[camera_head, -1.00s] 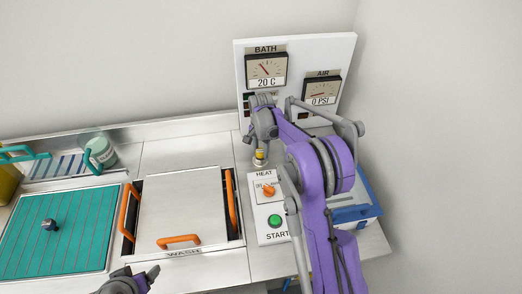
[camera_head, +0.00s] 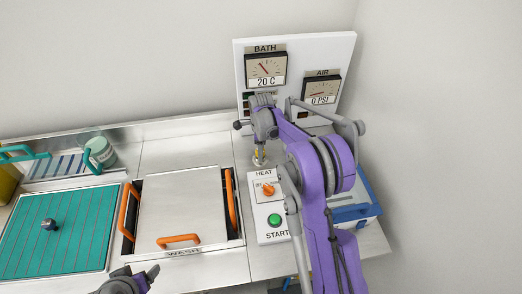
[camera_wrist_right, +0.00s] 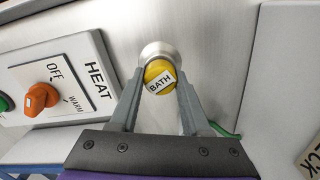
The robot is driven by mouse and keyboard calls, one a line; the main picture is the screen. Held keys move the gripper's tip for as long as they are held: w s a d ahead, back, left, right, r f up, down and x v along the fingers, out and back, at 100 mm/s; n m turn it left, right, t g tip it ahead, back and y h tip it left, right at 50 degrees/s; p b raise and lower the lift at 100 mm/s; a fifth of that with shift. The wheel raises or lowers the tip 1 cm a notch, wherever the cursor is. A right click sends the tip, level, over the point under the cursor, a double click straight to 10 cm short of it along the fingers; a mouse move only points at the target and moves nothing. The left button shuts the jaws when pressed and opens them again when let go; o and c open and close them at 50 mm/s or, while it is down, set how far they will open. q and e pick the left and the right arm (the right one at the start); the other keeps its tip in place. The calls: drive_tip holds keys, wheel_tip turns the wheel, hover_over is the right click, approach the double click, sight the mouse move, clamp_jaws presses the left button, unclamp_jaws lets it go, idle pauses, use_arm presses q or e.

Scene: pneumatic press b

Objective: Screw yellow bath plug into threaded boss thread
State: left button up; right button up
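The yellow bath plug (camera_wrist_right: 160,77), a round cap marked BATH, sits at the mouth of the silver threaded boss (camera_wrist_right: 160,51) in the right wrist view. How far its thread is engaged is hidden. My right gripper (camera_wrist_right: 160,82) has one finger on either side of the cap, both seeming to touch it. In the head view my right gripper (camera_head: 260,145) points down at the boss (camera_head: 260,162) and mostly covers the plug. My left gripper (camera_head: 145,276) shows only partly at the bottom edge, away from the plug, and its opening is unclear.
The HEAT and START panel (camera_head: 268,215) stands just in front of the boss, with an orange knob (camera_head: 268,190) and green button (camera_head: 274,221). The gauge board (camera_head: 297,70) rises behind. A lidded wash bath (camera_head: 180,205) and teal board (camera_head: 60,240) lie to the left.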

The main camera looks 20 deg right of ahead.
drive_tip(key=shift+o, duration=0.7)
drive_tip(key=n, duration=1.2)
drive_tip(key=shift+w, duration=0.15)
drive_tip(key=c, duration=0.8)
drive_tip(key=shift+o, duration=0.2)
drive_tip(key=m, duration=0.5)
drive_tip(key=shift+m, duration=0.3)
drive_tip(key=m, duration=0.6)
